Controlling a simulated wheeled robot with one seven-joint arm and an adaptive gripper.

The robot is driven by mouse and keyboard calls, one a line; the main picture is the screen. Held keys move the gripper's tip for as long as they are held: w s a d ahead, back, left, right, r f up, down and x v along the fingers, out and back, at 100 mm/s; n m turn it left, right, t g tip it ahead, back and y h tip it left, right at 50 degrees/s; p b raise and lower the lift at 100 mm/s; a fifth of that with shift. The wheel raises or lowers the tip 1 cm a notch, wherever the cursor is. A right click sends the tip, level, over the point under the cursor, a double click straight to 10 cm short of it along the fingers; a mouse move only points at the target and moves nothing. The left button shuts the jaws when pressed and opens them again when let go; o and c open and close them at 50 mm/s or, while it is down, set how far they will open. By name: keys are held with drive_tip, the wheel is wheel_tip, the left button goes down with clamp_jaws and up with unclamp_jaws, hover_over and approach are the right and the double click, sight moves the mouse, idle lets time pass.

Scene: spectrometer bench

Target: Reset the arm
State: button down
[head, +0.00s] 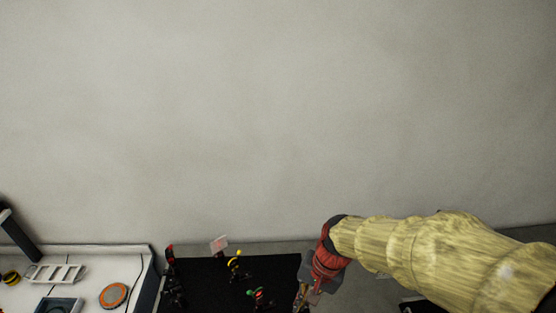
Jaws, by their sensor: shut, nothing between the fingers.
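My arm (430,255), in a yellowish sleeve, reaches in from the lower right of the head view. It ends in a red wrist section and my gripper (301,298) at the bottom edge, beside the right side of a black surface. The gripper is seen small and partly cut off by the frame edge. It is shut, and nothing shows in it.
The black surface (205,291) bears several small dark items with red, yellow and green parts. A white bench (90,258) at the lower left holds an orange disc (113,295), a white rack (54,273) and a dark-framed device (59,305). A bare grey wall fills the upper view.

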drive_tip(key=s+d+f+n+t+h+b, duration=0.1)
drive_tip(key=s+d+f+n+t+b, duration=0.1)
drive_tip(key=d+b, duration=0.4)
drive_tip(key=s+d+f+n+t+h+b, duration=0.1)
drive_tip(key=s+d+b, duration=0.5)
drive_tip(key=b, duration=1)
wheel_tip(320, 180, down, 3)
drive_tip(key=d+n+t, duration=0.1)
drive_tip(key=t, duration=0.1)
drive_tip(key=shift+s+t+h+b, duration=0.15)
drive_tip(key=shift+t+h+b, duration=0.15)
drive_tip(key=shift+t+h, duration=0.1)
drive_tip(key=c, duration=2.6)
unclamp_jaws()
